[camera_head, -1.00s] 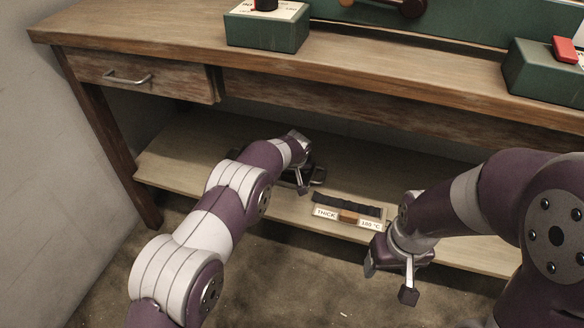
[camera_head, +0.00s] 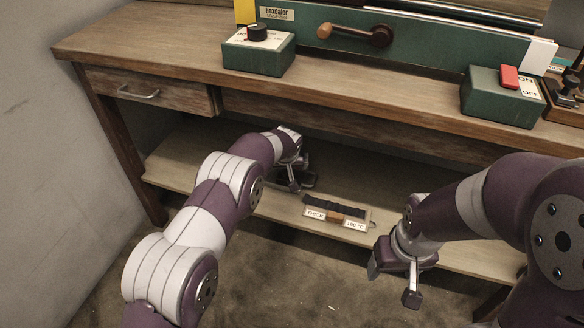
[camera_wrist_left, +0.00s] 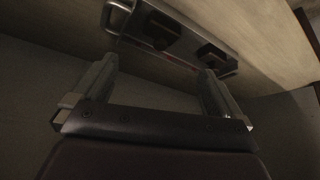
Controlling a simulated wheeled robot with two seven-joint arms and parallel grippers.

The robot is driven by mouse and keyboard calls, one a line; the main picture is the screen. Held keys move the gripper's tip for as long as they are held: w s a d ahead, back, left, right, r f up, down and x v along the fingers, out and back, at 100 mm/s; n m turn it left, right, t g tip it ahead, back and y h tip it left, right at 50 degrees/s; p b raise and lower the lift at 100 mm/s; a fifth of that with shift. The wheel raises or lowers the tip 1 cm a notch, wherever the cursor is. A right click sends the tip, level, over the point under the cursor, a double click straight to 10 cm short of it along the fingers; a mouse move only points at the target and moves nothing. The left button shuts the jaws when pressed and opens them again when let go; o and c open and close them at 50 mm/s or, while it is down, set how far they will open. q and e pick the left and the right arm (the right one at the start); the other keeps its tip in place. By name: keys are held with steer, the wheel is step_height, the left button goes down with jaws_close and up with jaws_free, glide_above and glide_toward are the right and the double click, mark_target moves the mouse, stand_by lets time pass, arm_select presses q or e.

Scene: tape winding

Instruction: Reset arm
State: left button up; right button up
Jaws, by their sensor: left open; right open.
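My right gripper (camera_head: 397,279) hangs in front of the lower shelf at the right, with its two fingers spread and nothing between them. My left gripper (camera_head: 300,181) is at the lower shelf near the middle, partly hidden by its own wrist. In the left wrist view its two fingers (camera_wrist_left: 152,92) are spread apart with an empty gap. Beyond the fingertips, a dark tray-like piece with handles and black blocks (camera_wrist_left: 170,33) lies on a pale board surface.
The wooden bench (camera_head: 180,45) carries a green box with a black knob (camera_head: 258,52), a green box with a red switch (camera_head: 502,98) and a green panel with a wooden-handled crank (camera_head: 355,35). A labelled strip (camera_head: 336,213) lies on the lower shelf (camera_head: 265,207) between my grippers. A drawer (camera_head: 150,91) is shut.

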arm_select(q)
steer(key=s+a+f+m+g+p, duration=0.1)
steer(key=s+a+m+g, duration=0.2)
steer(key=s, duration=0.9)
steer(key=s+a+r+g+p, duration=0.1)
steer(key=s+a+r, duration=0.35)
steer(key=s, duration=0.45)
steer(key=s+a+r+n+g+p, duration=0.1)
steer(key=s+a+r, duration=0.2)
steer(key=s+r, duration=0.45)
steer(key=s+a+r+g+p, duration=0.1)
steer(key=s+a+r, duration=0.2)
steer(key=s, duration=0.8)
step_height(320, 180, up, 40)
steer(key=a+n+t+p, duration=0.1)
steer(key=p, duration=3.7)
steer(key=shift+w+r+p, duration=0.25)
steer(key=shift+p, duration=0.15)
arm_select(e)
step_height(320, 180, up, 44)
steer(key=s, duration=0.1)
steer(key=shift+d, duration=0.3)
steer(key=shift+f, duration=0.1)
